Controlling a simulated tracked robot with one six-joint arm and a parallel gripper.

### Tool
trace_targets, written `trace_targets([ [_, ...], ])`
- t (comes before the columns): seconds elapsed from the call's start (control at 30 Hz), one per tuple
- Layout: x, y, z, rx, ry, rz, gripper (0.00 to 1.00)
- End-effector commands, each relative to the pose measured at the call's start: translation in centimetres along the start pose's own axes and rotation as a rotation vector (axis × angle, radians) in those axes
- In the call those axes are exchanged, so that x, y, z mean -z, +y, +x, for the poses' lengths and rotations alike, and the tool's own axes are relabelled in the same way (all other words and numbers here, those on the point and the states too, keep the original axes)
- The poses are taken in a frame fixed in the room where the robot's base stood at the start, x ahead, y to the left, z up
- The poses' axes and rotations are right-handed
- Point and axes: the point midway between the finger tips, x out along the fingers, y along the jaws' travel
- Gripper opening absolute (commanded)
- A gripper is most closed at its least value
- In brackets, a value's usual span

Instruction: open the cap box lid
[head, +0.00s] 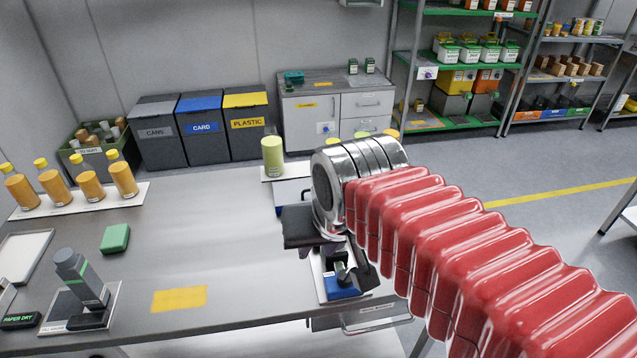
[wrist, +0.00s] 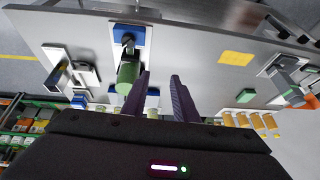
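My gripper (wrist: 160,77) shows in the wrist view as two dark purple fingers, spread apart with nothing between their tips. No lid can be made out clearly.
A blue-based fixture (head: 345,285) stands at the table's right edge, under my arm. A pale green bottle (head: 273,156) stands behind my gripper. Orange bottles (head: 88,186), a green block (head: 115,238) and a grey device (head: 82,280) are at left.

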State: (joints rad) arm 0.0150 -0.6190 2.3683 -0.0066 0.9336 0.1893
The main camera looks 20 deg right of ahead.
Motion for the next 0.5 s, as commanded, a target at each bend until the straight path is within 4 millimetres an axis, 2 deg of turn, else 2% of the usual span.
trace_targets([
  [0.03,1.3,0.0,0.1,-0.005,-0.011,0.048,0.26],
  [0.23,6.0,0.2,0.3,-0.026,-0.041,0.257,0.26],
  [0.5,12.2,0.9,1.8,-0.063,-0.077,0.538,0.26],
])
